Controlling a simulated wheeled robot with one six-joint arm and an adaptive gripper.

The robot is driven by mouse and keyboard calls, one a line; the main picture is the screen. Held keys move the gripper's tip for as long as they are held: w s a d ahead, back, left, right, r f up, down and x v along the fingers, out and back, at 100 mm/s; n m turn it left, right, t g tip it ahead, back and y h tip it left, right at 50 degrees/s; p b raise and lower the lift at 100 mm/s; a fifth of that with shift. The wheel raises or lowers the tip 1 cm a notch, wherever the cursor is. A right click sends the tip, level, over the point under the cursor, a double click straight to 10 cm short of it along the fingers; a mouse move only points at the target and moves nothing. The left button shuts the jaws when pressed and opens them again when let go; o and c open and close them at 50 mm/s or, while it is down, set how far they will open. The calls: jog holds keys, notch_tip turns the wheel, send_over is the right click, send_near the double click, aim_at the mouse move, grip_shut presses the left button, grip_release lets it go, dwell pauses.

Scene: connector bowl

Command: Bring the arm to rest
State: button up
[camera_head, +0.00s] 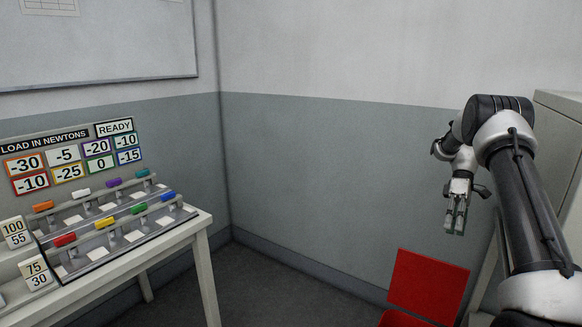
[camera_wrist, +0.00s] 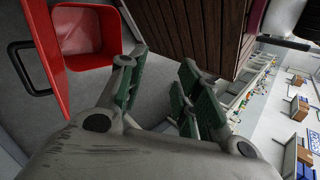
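My gripper (camera_head: 455,222) hangs from my raised arm at the right of the head view, fingers pointing down. It is in the air, clear of the wall and above the red object. In the wrist view the green-padded fingers (camera_wrist: 160,88) stand apart with an empty gap, showing floor between them. Nothing is held.
A red object (camera_head: 428,285) stands low below my gripper; the wrist view shows a red open container (camera_wrist: 88,60) with a dark handle. A white table (camera_head: 205,222) with colored blocks on rails and number signs is at the left. A pale cabinet (camera_head: 565,103) is at the right edge.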

jog(key=s+a+r+m+t+h, duration=0.2)
jog(key=s+a+r+t, duration=0.15)
jog(key=s+r, duration=0.45)
jog(key=s+a+r+m+t+h, duration=0.1)
jog(key=s+a+r+m+t, duration=0.3)
jog(key=r, duration=0.8)
jog(key=s+a+m+t, duration=0.1)
jog(key=s+a+t, duration=0.1)
jog(key=s, duration=0.7)
jog(key=s+a+m+t+h, duration=0.1)
jog(key=s+a+m+t, duration=0.1)
jog(key=s, duration=0.8)
jog(key=shift+s+a+r, duration=0.15)
jog(key=shift+a, duration=0.7)
